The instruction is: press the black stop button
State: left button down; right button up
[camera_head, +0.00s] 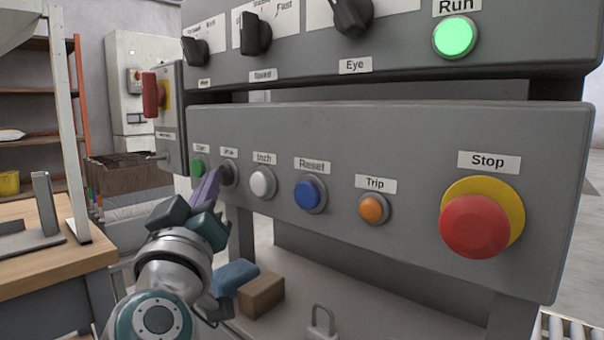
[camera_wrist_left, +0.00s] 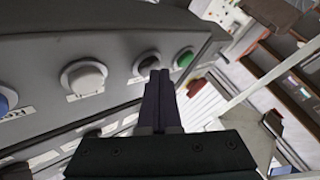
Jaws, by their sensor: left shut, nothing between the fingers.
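The black button (camera_head: 228,173) sits in the lower grey panel, between the green button and the white Inch button; its small label is hard to read. My left gripper (camera_head: 209,180) is shut and empty, its purple-grey fingers pointing up at the panel. The fingertips are just left of the black button in the head view and overlap its edge. In the left wrist view the black button (camera_wrist_left: 147,64) shows partly behind the fingertips (camera_wrist_left: 160,74). I cannot tell whether they touch it. My right gripper is not in view.
Beside it are the green button (camera_head: 198,166), white Inch button (camera_head: 263,183), blue Reset button (camera_head: 309,194) and orange Trip button (camera_head: 373,209). A large red button (camera_head: 474,226) labelled Stop is at right. The Run lamp (camera_head: 455,37) glows green. A wooden table (camera_head: 55,262) stands left.

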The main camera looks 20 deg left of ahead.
pick_arm(q)
jog(key=shift+s, duration=0.1)
jog(key=shift+s+a+p, duration=0.25)
jog(key=shift+s+p, duration=0.2)
jog(key=shift+s, duration=0.1)
jog(key=s+a+p, duration=0.2)
jog(key=s, duration=0.3)
jog(key=shift+s+a+p, duration=0.15)
jog(key=shift+s+p, duration=0.15)
jog(key=shift+p, duration=0.1)
dwell(0.4)
